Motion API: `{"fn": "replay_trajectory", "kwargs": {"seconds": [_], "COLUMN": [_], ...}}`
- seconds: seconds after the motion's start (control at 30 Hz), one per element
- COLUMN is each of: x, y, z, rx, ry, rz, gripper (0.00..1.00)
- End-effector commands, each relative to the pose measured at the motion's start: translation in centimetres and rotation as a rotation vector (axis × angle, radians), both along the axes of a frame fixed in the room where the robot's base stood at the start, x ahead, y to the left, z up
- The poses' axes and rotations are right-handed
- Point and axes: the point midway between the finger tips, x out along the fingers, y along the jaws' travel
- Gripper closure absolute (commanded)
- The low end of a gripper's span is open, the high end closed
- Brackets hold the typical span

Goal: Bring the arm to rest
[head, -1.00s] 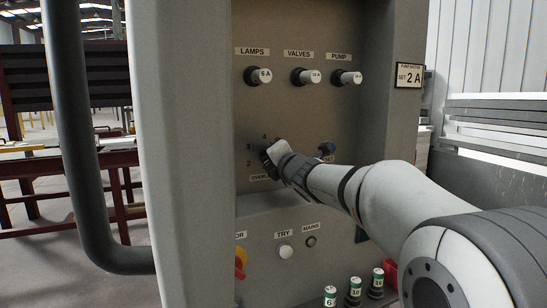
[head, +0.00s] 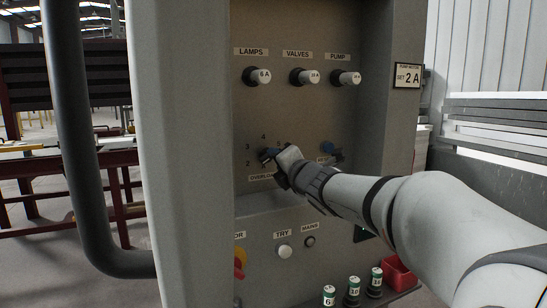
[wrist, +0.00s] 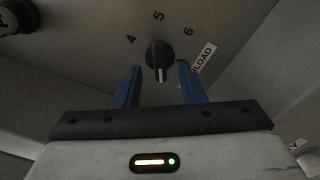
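My gripper (head: 277,156) is at the overload dial (head: 265,156) on the grey panel, a little to its right in the head view. In the wrist view my gripper (wrist: 157,70) is open, with two blue fingers spread apart. The dark round overload dial (wrist: 159,54) shows beyond and between the fingertips, with nothing gripped. Numbers 4, 5 and 6 surround it, and its pale mark points down in the picture. My arm reaches in from the right of the head view.
Fuse holders for lamps (head: 257,76), valves (head: 304,76) and pump (head: 346,78) sit above. Below are a try button (head: 284,251), several green-topped fuses (head: 353,290) and a red bin (head: 398,274). A cabinet wall (head: 185,150) stands left.

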Motion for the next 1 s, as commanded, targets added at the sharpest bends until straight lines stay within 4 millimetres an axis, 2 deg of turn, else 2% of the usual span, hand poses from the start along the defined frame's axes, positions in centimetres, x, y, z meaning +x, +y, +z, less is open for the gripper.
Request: {"fn": "replay_trajectory", "kwargs": {"seconds": [0.2,0.53,0.63,0.73,0.83,1.0], "x": [-1.9,-2.0,-2.2,-2.9,-4.3,-8.8], "y": [-0.9,-0.9,-1.4,-3.1,-5.7,-10.1], "z": [0.0,0.0,0.5,1.4,1.9,1.2], "rx": [0.001,0.002,0.033,0.132,0.299,0.645], "ry": [0.001,0.002,0.032,0.123,0.271,0.544], "rz": [-0.001,-0.001,-0.025,-0.103,-0.234,-0.516], "gripper": [0.64,0.64,0.64,0.64,0.64,0.64]}}
